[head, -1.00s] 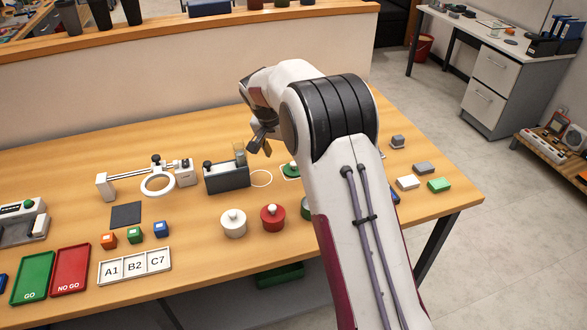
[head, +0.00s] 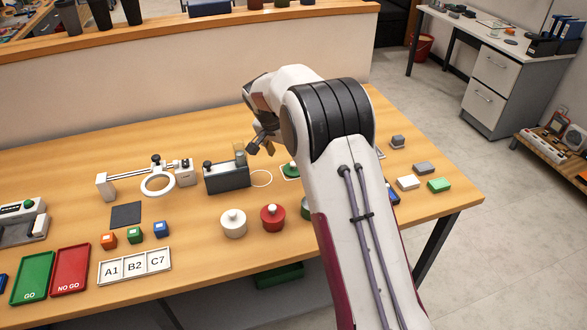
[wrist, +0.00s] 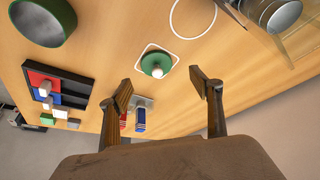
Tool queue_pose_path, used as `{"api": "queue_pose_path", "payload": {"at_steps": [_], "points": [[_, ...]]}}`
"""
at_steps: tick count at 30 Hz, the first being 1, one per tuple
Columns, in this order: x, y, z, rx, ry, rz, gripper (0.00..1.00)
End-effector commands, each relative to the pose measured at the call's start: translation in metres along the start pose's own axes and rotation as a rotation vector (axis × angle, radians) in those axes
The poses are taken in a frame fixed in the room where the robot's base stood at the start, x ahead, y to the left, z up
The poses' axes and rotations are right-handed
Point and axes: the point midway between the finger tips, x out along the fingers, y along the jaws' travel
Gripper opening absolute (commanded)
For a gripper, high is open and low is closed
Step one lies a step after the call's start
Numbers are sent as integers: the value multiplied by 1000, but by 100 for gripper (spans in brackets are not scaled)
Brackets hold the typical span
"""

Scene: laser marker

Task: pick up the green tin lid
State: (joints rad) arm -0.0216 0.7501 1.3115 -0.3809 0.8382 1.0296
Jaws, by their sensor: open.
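The green tin lid (head: 290,168), with a pale knob on top, sits on a white-outlined square mark on the table, partly hidden by my arm in the head view. It shows whole in the wrist view (wrist: 149,64). My gripper (head: 262,147) is above the table, up and to the left of the lid in the head view. In the wrist view my gripper (wrist: 163,90) has its two fingers wide apart and empty. The lid lies beyond the fingertips, between their lines, apart from both.
A dark box-shaped device (head: 227,177) and a thin white ring (head: 261,178) lie left of the lid. A white tin (head: 233,224) and a red tin (head: 272,218) stand nearer. An open green tin (wrist: 40,24) shows in the wrist view. Small blocks (head: 408,183) lie to the right.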

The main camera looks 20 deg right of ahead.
Motion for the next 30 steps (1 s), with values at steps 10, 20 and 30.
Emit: {"api": "queue_pose_path", "payload": {"at_steps": [10,20,30], "points": [[5,0,0,0,0,0,64],[20,4,1,0,-1,1,64],[53,7,2,0,0,-1,64]]}}
